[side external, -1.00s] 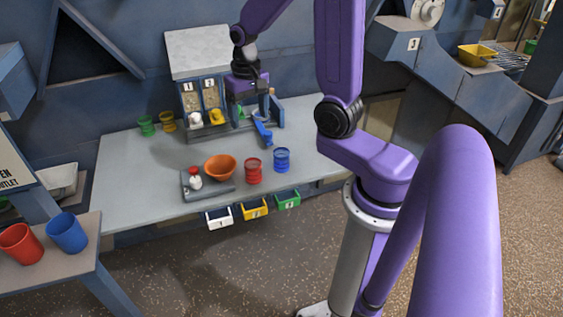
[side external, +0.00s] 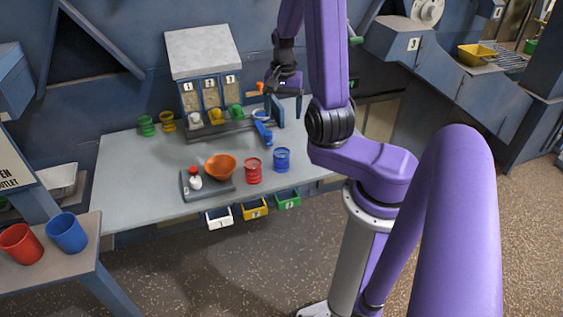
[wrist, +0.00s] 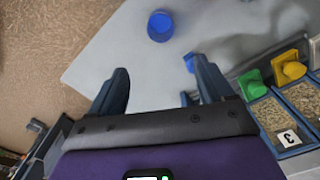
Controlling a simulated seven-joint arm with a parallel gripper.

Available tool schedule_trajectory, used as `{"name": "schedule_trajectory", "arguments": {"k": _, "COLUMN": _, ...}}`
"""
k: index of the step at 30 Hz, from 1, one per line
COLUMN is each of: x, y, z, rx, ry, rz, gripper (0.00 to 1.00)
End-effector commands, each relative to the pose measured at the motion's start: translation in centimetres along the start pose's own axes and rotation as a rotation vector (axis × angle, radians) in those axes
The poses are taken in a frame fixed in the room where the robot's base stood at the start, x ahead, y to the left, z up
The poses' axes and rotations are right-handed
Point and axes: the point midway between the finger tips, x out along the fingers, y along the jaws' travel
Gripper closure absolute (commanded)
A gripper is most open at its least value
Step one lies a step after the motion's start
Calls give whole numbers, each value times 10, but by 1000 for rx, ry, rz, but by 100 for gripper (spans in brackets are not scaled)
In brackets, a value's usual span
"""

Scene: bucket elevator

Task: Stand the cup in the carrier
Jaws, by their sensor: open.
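My gripper (side external: 288,80) is above the right back of the grey table, beside the numbered bins. In the wrist view my gripper (wrist: 160,78) has its two fingers wide apart with nothing between them. A blue cup (side external: 282,159) stands at the table's right front. It also shows in the wrist view (wrist: 160,26), beyond the fingertips. A red cup (side external: 253,171) stands left of it. A green cup (side external: 146,126) and a yellow cup (side external: 167,121) stand at the back left. I cannot tell which part is the carrier.
Bins (side external: 211,92) with white, yellow and green spouts stand at the back. A blue lever-like part (side external: 262,131) is beside them. An orange bowl (side external: 220,166) sits on a grey scale-like base. Small drawers (side external: 254,208) hang at the front edge. Larger red and blue tumblers stand on the left table.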

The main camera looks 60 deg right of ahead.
Motion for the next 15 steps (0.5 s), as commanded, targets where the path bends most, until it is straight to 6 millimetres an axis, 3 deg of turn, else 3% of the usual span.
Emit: {"name": "schedule_trajectory", "arguments": {"k": 15, "x": 76, "y": 0, "z": 2, "rx": -3, "ry": -6, "rz": 3, "gripper": 19}}
